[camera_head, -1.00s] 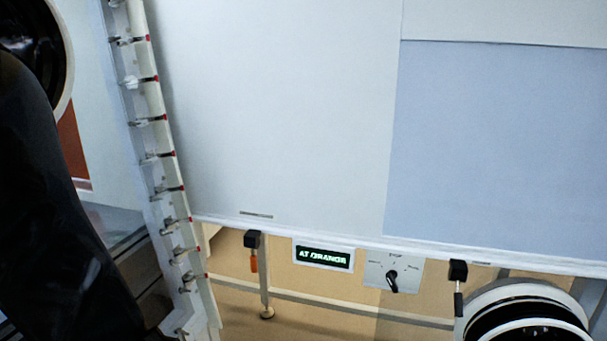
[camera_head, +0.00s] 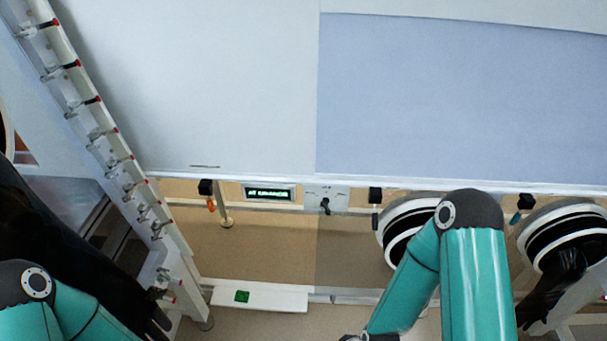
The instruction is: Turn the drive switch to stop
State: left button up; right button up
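The drive switch (camera_head: 325,206) is a black knob on a small pale panel (camera_head: 340,196) under the edge of the large white surface, near the picture's middle. Small labels stand around the knob, but they are too blurred to read now. I cannot tell which label the knob is set to. Just left of it, a small display (camera_head: 268,193) shows blurred green text. My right arm comes up in teal at the lower right, and its far end leaves the picture at the bottom. My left arm shows at the lower left.
Round black-and-white glove ports (camera_head: 408,222) stand right of the switch, with black gloves hanging nearby. A slanted white rail with red-tipped pegs (camera_head: 121,158) runs down the left. A white bar with a green patch (camera_head: 260,297) lies below. Space directly under the switch is clear.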

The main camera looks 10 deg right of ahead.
aim_at(324, 206)
jog(key=z, duration=0.25)
jog(key=k, duration=1.3)
jog(key=u, duration=0.3)
jog(key=i, duration=1)
jog(key=z, duration=0.05)
